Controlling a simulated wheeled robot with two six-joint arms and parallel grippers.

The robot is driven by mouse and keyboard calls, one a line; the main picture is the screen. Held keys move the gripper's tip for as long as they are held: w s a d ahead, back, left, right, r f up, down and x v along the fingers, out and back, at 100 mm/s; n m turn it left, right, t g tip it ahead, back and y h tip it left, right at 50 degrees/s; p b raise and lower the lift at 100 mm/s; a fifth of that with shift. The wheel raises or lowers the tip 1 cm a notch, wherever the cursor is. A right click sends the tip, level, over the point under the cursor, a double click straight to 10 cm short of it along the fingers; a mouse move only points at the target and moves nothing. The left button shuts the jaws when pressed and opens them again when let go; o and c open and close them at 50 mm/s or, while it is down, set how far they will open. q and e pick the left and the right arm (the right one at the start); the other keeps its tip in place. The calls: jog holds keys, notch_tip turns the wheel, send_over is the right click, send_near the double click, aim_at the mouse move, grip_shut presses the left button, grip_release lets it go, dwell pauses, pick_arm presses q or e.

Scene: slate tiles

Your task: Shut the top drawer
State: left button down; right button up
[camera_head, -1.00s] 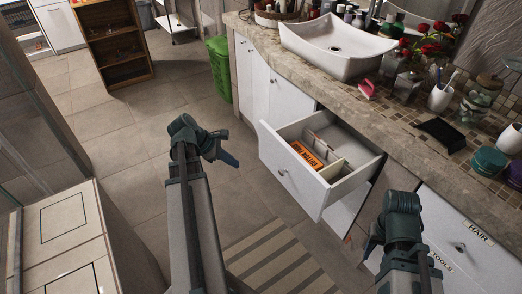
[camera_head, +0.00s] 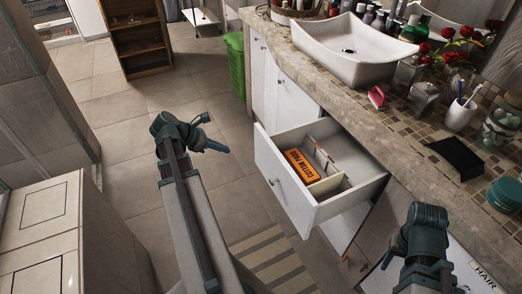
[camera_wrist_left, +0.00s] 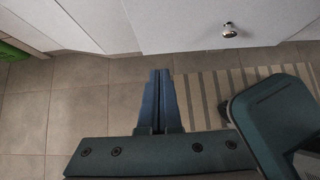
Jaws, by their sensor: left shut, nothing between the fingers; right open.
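The top drawer (camera_head: 285,186) is pulled out of the white cabinet below the counter. Its front has a small round knob, which also shows on the white front in the left wrist view (camera_wrist_left: 229,30). Inside the drawer are an orange cotton pads box (camera_head: 302,165) and pale dividers. My left gripper (camera_head: 222,149) is shut and empty, left of the drawer front and apart from it. Its blue fingers show closed together in the left wrist view (camera_wrist_left: 160,100). My right gripper (camera_head: 388,262) is open, right of the drawer by the cabinet; its fingers are hardly visible.
The stone counter (camera_head: 385,140) carries a white basin (camera_head: 350,50), a pink item (camera_head: 376,97), a cup (camera_head: 459,113) and red flowers. A green bin (camera_head: 236,65) stands behind. A striped mat (camera_head: 272,262) lies below the drawer. A low pale cabinet (camera_head: 45,235) is at left. Tiled floor lies between.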

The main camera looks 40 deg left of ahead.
aim_at(321, 128)
pick_arm(q)
jog(key=b+x, duration=0.2)
jog(key=x, duration=0.2)
jog(key=w+r+b+x, duration=0.1)
jog(key=b+x, duration=0.1)
jog(key=x, duration=0.2)
jog(key=b+x, duration=0.3)
jog(key=x, duration=0.1)
jog(key=shift+w+d+r, duration=0.15)
jog(key=shift+w+d, duration=0.1)
jog(key=shift+d, duration=0.1)
jog(key=shift+w+d, duration=0.15)
jog(key=shift+w, duration=0.25)
jog(key=shift+w, duration=0.15)
jog(key=w+d, duration=0.3)
jog(key=w, duration=0.6)
jog(key=w+d, duration=0.4)
jog(key=w, duration=0.5)
jog(key=w+d, duration=0.4)
jog(key=w, duration=0.5)
jog(key=shift+w+d, duration=0.25)
jog(key=shift+w, duration=0.15)
jog(key=shift+w+d+r, duration=0.1)
jog(key=shift+w, duration=0.05)
